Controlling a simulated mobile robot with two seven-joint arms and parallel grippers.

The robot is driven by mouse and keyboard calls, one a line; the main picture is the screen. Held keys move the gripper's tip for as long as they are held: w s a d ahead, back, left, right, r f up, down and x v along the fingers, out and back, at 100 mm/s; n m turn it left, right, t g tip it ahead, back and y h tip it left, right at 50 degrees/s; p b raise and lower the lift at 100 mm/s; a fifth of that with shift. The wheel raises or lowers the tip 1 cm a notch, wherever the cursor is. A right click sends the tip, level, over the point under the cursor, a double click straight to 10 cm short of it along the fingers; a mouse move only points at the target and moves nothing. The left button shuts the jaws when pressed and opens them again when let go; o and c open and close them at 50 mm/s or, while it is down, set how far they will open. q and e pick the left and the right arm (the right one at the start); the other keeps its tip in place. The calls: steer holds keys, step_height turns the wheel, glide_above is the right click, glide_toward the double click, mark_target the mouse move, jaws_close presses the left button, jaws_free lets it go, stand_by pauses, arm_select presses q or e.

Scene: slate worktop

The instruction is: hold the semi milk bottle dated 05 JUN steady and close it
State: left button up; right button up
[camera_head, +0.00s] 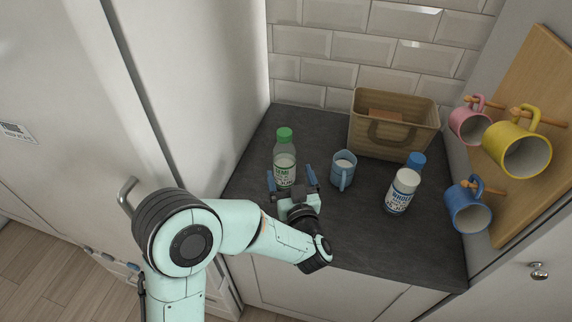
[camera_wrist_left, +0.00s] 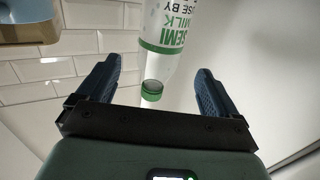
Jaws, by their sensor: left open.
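The semi milk bottle (camera_head: 285,165) stands upright at the left of the worktop, with a green cap (camera_head: 285,134) at its top. In the left wrist view the bottle (camera_wrist_left: 165,30) appears upside down, with SEMI MILK and USE BY on its label; the date is not readable. Its green cap (camera_wrist_left: 152,92) sits at the neck; I cannot tell how tight it is. My left gripper (camera_head: 291,176) is open in front of the bottle, its fingers spread to either side. The left wrist view shows the open left gripper (camera_wrist_left: 158,82) with nothing clamped. My right gripper is out of view.
A blue mug (camera_head: 343,171) with white contents stands just right of the gripper. A whole milk bottle (camera_head: 402,192) with a blue cap stands further right. A wicker basket (camera_head: 395,140) is behind. Several mugs hang on a wooden rack (camera_head: 540,130). The front middle worktop is clear.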

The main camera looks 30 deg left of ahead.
arm_select(q)
steer(key=shift+v, duration=1.4)
